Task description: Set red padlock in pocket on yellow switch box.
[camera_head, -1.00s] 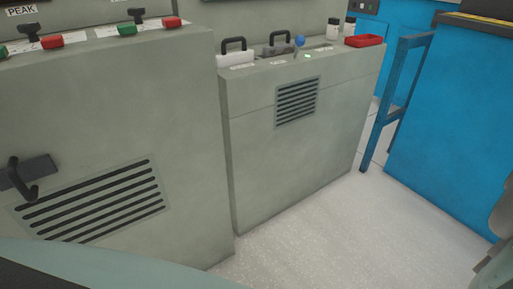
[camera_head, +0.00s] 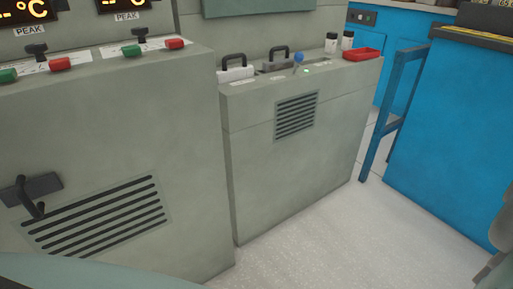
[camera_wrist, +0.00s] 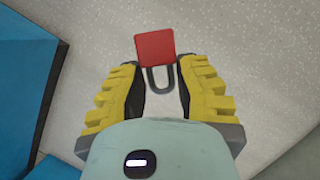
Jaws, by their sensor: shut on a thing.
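The red padlock (camera_wrist: 153,54) is in the wrist view, its red body beyond the fingertips and its dark U-shaped shackle (camera_wrist: 160,82) pointing back toward my palm. My gripper (camera_wrist: 162,70) has yellow ribbed fingers with dark inner pads. It is shut on the padlock, which is held between the two fingers above a speckled pale floor. The head view does not show the padlock or the fingers. No yellow switch box shows in either view.
Grey-green consoles (camera_head: 290,165) stand left and centre in the head view. A blue cabinet (camera_head: 440,150) stands right. The floor (camera_head: 320,240) between is clear.

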